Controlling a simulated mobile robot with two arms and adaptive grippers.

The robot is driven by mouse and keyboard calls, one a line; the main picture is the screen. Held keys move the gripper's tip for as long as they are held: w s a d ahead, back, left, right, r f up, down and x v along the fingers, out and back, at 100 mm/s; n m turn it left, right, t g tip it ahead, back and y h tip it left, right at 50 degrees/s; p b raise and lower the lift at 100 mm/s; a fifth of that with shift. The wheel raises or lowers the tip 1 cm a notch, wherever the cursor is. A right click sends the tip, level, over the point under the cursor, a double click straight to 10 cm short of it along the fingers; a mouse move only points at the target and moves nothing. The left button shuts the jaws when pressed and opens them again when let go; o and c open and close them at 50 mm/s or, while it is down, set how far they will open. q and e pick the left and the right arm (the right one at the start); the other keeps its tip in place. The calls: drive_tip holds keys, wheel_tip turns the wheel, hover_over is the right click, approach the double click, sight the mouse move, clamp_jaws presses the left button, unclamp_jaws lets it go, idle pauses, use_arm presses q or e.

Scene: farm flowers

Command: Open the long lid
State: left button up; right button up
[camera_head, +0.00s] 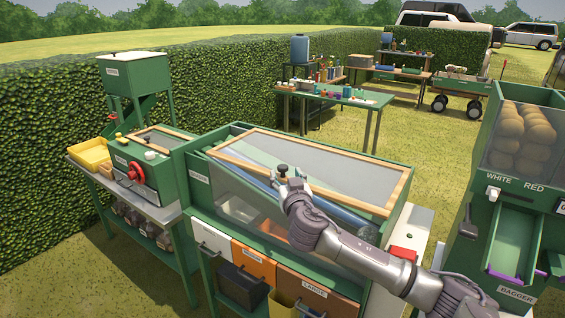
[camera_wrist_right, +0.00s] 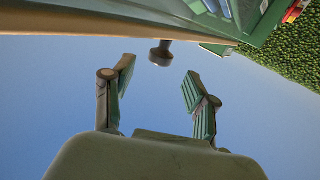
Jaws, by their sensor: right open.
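The long lid (camera_head: 325,160) is a grey panel in a light wooden frame, lying closed and sloped on top of the green sorting machine (camera_head: 200,185). A dark round knob (camera_head: 283,170) sits at its front edge. In the right wrist view the knob (camera_wrist_right: 160,53) hangs below the wooden frame (camera_wrist_right: 110,20), just beyond and between the fingertips. My right gripper (camera_head: 289,182) is open at the front edge of the lid; it also shows in the right wrist view (camera_wrist_right: 158,78), with both fingers apart and empty. My left gripper is not in view.
A smaller machine with a red handwheel (camera_head: 136,172) and a yellow tray (camera_head: 90,155) stands at left. The bagger (camera_head: 515,235) stands close at right. A red button (camera_head: 402,253) is by the machine's right end. Grass lies behind, with a green table (camera_head: 340,97).

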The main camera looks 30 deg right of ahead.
sight(284, 169)
drive_tip(key=p+x, duration=0.1)
drive_tip(key=x, duration=0.4)
drive_tip(key=shift+w+d, duration=0.15)
drive_tip(key=shift+w, duration=0.15)
clamp_jaws()
